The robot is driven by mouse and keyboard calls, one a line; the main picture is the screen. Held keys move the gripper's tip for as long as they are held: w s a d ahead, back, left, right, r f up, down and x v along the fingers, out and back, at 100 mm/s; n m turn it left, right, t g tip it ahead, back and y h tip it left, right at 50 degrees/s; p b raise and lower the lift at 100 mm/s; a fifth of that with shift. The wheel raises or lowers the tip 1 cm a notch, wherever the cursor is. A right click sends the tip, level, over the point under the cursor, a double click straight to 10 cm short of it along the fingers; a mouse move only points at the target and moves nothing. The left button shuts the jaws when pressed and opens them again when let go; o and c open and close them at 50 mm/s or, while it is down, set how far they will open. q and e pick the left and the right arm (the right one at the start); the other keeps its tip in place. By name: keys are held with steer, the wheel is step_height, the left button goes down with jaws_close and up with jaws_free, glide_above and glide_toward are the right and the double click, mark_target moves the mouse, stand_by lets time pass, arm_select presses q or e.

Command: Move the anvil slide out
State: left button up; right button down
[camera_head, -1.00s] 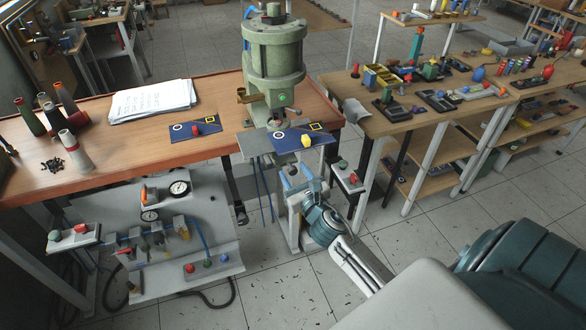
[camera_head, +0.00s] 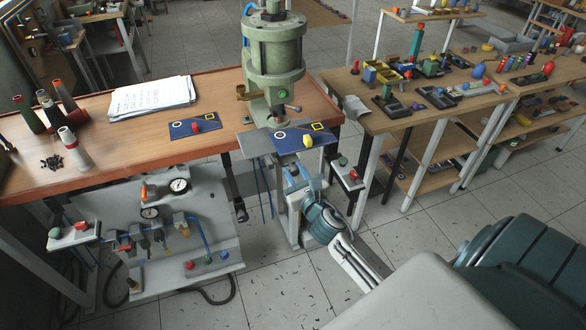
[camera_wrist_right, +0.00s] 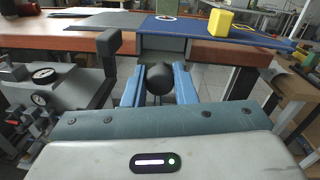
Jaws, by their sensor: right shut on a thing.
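The green press (camera_head: 273,60) stands at the front edge of the wooden bench. At its foot a grey plate (camera_head: 255,146) and a blue plate (camera_head: 290,143) with a yellow block (camera_head: 307,141) jut over the edge; I take this to be the anvil slide area, but cannot tell its exact parts. In the right wrist view, a round black knob (camera_wrist_right: 160,82) sits below the blue plate (camera_wrist_right: 190,27). My right gripper (camera_head: 293,171), with blue fingers, is shut on this knob under the plate. My left gripper is not in view.
A pneumatic panel with gauges (camera_head: 179,186) hangs below the bench at left. A small button box (camera_head: 348,177) stands just right of my gripper. A second table (camera_head: 400,125) with parts stands at right.

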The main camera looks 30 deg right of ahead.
steer(key=s+a, duration=0.2)
steer(key=s, duration=0.9)
steer(key=shift+a+b, duration=0.35)
steer(key=shift+b, duration=0.1)
steer(key=c, duration=1.2)
jaws_free()
steer(key=shift+o, duration=0.2)
steer(key=shift+w, duration=0.1)
steer(key=s+a+b, duration=0.2)
steer(key=s+b, duration=0.3)
steer(key=s, duration=0.5)
steer(key=shift+s, duration=0.35)
